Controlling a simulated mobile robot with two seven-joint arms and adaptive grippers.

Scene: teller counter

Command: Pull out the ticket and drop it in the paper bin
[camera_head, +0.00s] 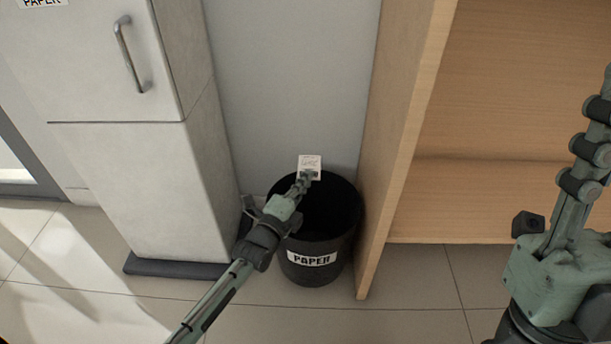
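The ticket (309,161) is a small white slip with faint print. It stands out beyond the fingertips of my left gripper (307,176), which looks shut on its near edge. The ticket is over the back rim of the paper bin, clear of the counter and cabinet. The paper bin (312,272) is a round black bin with a white PAPER label, standing upright on the floor. My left gripper covers part of its opening. My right gripper (596,140) is at the right edge, far from the bin. It is partly cut off, so its opening does not show clearly.
A pale grey cabinet (150,190) with a metal handle stands left of the bin. A wooden panel (398,130) of the counter stands close on the bin's right. A grey wall (290,80) is behind. The tiled floor (410,300) in front is clear.

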